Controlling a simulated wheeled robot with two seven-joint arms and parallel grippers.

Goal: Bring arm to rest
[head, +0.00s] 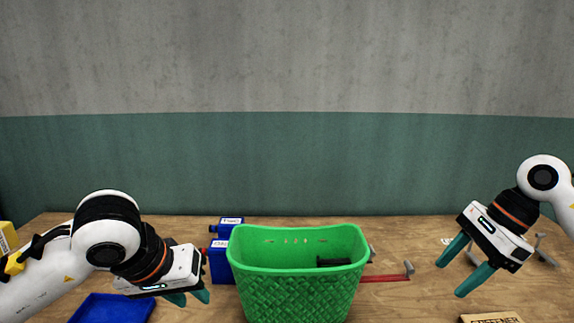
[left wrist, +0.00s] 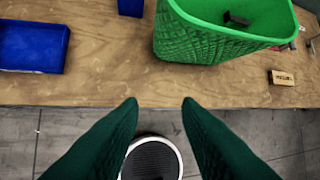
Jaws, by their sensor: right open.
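My left gripper (head: 188,298) is low at the left in the head view, beside the green basket and apart from it. In the left wrist view its two green fingers (left wrist: 160,101) are spread with nothing between them, in front of the table's edge. My right gripper (head: 451,279) hangs at the right in the head view, fingers apart and pointing down to the left, with nothing between them. The right arm comes in from the right edge.
A green basket (head: 295,290) with a dark item (head: 333,262) inside stands mid-table (left wrist: 105,88). Blue containers (head: 220,262) are behind its left side. A blue tray (head: 110,308) lies left. A red bar (head: 385,278) and a small labelled box (head: 492,318) are at the right.

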